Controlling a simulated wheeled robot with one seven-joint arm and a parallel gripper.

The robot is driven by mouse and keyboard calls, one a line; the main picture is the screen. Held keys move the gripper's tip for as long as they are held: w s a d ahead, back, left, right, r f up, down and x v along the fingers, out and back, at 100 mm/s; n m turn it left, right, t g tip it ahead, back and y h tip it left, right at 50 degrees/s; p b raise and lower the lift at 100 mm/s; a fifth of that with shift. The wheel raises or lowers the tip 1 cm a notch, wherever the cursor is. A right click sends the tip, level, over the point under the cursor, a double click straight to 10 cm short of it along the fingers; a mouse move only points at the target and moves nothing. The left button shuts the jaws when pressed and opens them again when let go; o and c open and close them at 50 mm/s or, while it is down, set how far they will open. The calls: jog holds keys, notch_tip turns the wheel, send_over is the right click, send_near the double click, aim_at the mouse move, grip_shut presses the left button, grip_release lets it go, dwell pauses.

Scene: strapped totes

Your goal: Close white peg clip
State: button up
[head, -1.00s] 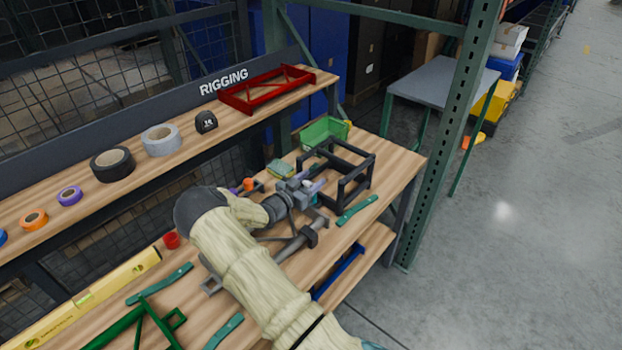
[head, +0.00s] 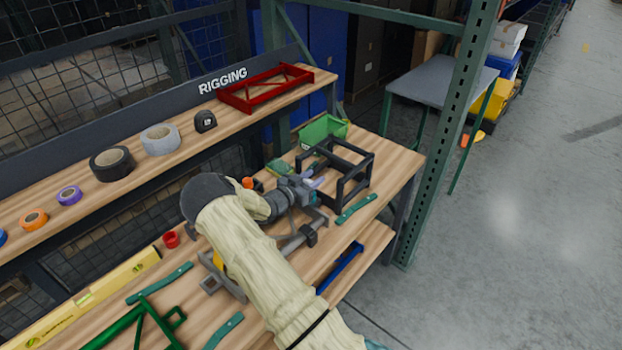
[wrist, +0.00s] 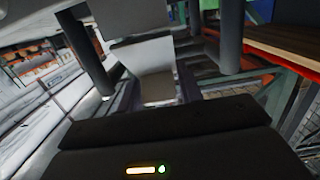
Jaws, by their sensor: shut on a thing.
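My gripper (head: 313,184) is at the left side of a black open frame (head: 357,157) on the workbench, with its fingers towards the frame. It is shut on a small pale piece (head: 319,182), which looks like the white peg clip. In the wrist view a pale grey-white piece (wrist: 157,87) lies ahead of my gripper's dark body, with dark posts on either side. The clip's own shape and how far it is closed cannot be made out, as my gripper covers most of it.
A green bin (head: 322,130) stands behind the frame. A teal strap piece (head: 356,209) lies to its front right, and a grey clamp-like tool (head: 299,238) lies in front. A green rack post (head: 445,150) rises at right.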

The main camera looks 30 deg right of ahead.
jog(key=y+p, duration=0.1)
jog(key=d+g+y+p, duration=0.1)
jog(key=shift+w+d+f+y, duration=0.15)
jog(key=shift+w+y, duration=0.1)
jog(key=shift+y, duration=0.15)
jog(key=y+p, duration=0.1)
jog(key=p, duration=0.1)
jog(key=d+f+g+y+p, duration=0.1)
jog(key=y+p, duration=0.1)
jog(key=p, duration=0.1)
jog(key=shift+w+f, duration=0.1)
jog(key=shift+w, duration=0.05)
jog(key=f+y+p, duration=0.1)
jog(key=p, duration=0.2)
jog(key=f+g+y+p, duration=0.1)
jog(key=y+p, duration=0.1)
jog(key=p, duration=0.1)
jog(key=shift+w+d+f, duration=0.2)
jog(key=shift+f, duration=0.05)
jog(key=shift+p, duration=0.3)
jog(key=shift+f, duration=0.1)
jog(key=o, duration=0.8)
jog(key=shift+o, duration=0.2)
jog(key=shift+s, duration=0.1)
